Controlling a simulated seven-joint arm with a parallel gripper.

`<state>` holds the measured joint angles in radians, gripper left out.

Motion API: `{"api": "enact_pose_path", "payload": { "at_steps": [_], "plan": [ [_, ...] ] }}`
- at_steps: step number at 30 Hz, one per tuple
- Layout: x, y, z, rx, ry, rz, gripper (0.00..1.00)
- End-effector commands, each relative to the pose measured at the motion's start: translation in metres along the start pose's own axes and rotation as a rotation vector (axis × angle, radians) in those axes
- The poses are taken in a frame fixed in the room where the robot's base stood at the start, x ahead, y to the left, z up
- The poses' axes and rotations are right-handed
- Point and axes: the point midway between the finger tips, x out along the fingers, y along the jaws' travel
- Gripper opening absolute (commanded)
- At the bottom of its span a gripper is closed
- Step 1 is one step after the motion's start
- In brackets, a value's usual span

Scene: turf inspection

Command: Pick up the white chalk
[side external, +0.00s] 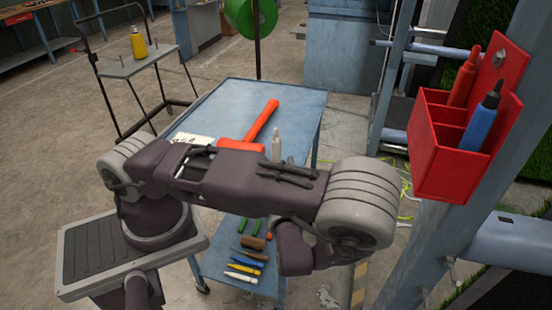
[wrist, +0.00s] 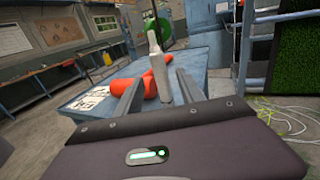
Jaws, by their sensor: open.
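A pale, white-grey stick with a narrow tip, which looks like the white chalk (side external: 276,146), stands upright on the blue table top. In the wrist view the white chalk (wrist: 157,66) shows between the fingers of my gripper (wrist: 160,84), with a gap on each side. My gripper is open and holds nothing. In the side view my arm crosses in front of the table and hides the lower end of the chalk. I cannot tell how deep the chalk sits between the fingers.
A red hammer (side external: 262,119) lies left of the chalk on the blue table (side external: 228,96), near a white paper (side external: 190,138). Several tools lie on the lower shelf. A red holder (side external: 424,150) with a red and a blue marker hangs on a post at right.

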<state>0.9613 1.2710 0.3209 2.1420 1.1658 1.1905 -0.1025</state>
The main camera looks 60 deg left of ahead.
Motion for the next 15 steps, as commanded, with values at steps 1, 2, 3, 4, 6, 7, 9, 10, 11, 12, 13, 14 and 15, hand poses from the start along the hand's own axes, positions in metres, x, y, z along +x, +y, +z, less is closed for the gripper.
{"api": "enact_pose_path", "payload": {
  "at_steps": [1,2,3,4,6,7,9,10,11,12,13,14,15],
  "plan": [
    [0.007,0.001,0.001,0.001,-0.001,0.004,0.46],
    [0.012,0.001,0.002,0.001,-0.001,0.005,0.46],
    [0.019,0.000,0.003,0.002,0.000,0.006,0.46],
    [0.025,0.000,0.003,0.001,0.000,0.007,0.46],
    [0.039,-0.001,0.005,0.002,0.001,0.008,0.46],
    [0.044,-0.001,0.005,0.001,0.000,0.008,0.46],
    [0.054,-0.001,0.005,0.001,0.001,0.007,0.46],
    [0.056,-0.001,0.005,0.001,0.002,0.006,0.46],
    [0.057,-0.001,0.005,0.001,0.003,0.006,0.46],
    [0.058,-0.001,0.005,0.000,0.003,0.005,0.46],
    [0.058,-0.001,0.005,-0.001,0.003,0.005,0.46],
    [0.058,-0.002,0.005,-0.001,0.003,0.005,0.46],
    [0.058,-0.002,0.005,-0.001,0.003,0.005,0.46]
  ]
}}
